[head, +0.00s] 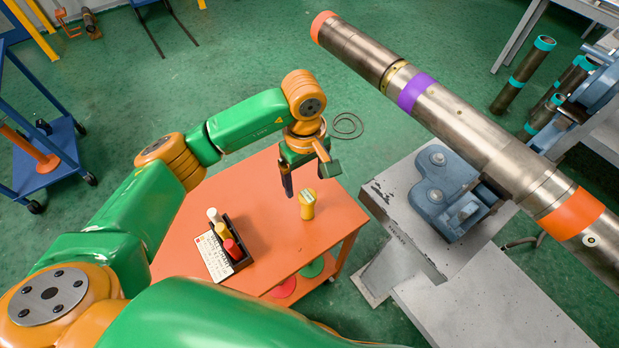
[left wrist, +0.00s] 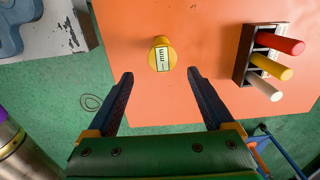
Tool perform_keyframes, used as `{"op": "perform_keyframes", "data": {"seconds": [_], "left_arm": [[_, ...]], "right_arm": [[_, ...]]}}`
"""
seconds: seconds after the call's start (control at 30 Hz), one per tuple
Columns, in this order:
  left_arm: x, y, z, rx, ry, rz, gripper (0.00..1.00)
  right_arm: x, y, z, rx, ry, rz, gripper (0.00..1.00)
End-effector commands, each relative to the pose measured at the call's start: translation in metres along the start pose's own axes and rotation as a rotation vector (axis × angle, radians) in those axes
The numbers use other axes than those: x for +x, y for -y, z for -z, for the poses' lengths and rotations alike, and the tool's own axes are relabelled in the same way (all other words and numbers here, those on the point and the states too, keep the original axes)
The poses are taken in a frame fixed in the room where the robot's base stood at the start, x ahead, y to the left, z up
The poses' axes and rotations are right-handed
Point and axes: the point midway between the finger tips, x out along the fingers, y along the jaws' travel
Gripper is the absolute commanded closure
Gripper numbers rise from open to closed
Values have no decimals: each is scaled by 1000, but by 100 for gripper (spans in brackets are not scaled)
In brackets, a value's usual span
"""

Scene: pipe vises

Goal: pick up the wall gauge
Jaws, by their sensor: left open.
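The wall gauge appears to be the small yellow cylinder with a pale label (head: 307,204), standing on the orange cart top. In the left wrist view the yellow gauge (left wrist: 160,55) shows an "mm" label on its top, beyond and between my fingertips. My left gripper (head: 305,180) is open and empty above the cart, just up and left of the gauge in the head view. Its two dark fingers (left wrist: 160,76) are spread wide in the left wrist view, not touching the gauge. My right gripper is not in view.
A dark rack with red, yellow and white cylinders (head: 224,247) stands on the orange cart (head: 275,262). A blue vise (head: 440,188) on a grey bench and a long metal pipe (head: 470,130) are at the right. The cart top around the gauge is clear.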

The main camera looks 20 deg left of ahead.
Motion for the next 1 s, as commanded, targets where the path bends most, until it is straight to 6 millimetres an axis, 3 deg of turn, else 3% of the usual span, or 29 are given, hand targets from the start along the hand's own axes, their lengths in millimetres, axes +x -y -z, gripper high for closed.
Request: {"op": "perform_keyframes", "data": {"seconds": [0.27,0.4,0.63,0.67,0.97,1.0], "left_arm": [[38,2,-5,-1,2,9,14],[65,1,-5,0,0,4,14],[70,0,-4,0,-2,2,14],[70,0,-4,0,-2,2,19],[70,0,-4,0,-1,1,100],[69,0,-4,0,-1,1,100]], "right_arm": [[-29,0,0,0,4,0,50],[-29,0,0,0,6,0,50],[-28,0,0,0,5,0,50],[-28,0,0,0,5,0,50],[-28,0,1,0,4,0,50],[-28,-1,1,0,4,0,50]]}}
